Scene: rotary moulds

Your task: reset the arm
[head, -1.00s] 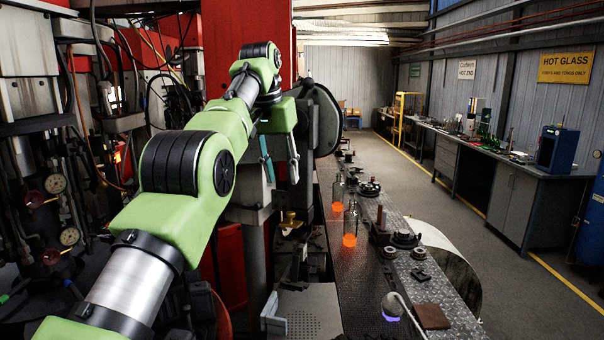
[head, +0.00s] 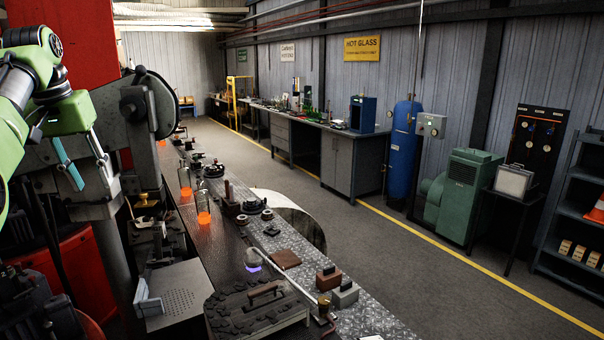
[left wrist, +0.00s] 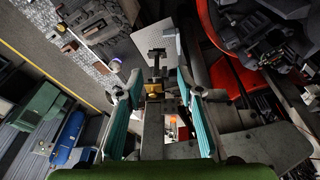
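My left arm comes in at the left edge of the head view. My left gripper (head: 85,166) hangs there in front of the grey machine, with its two fingers apart and nothing between them. In the left wrist view its teal-padded fingers (left wrist: 158,120) stand wide apart, with a brass-coloured fitting (left wrist: 154,90) on the machine below showing in the gap. My right gripper is not in either view.
Bottles with glowing orange bases (head: 203,217) stand on the dark conveyor strip (head: 222,245). A perforated grey tray (head: 180,292) and a dark handled plate (head: 258,312) are in front. Free floor (head: 400,250) lies to the right, before a workbench (head: 350,165) and a blue tank (head: 402,150).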

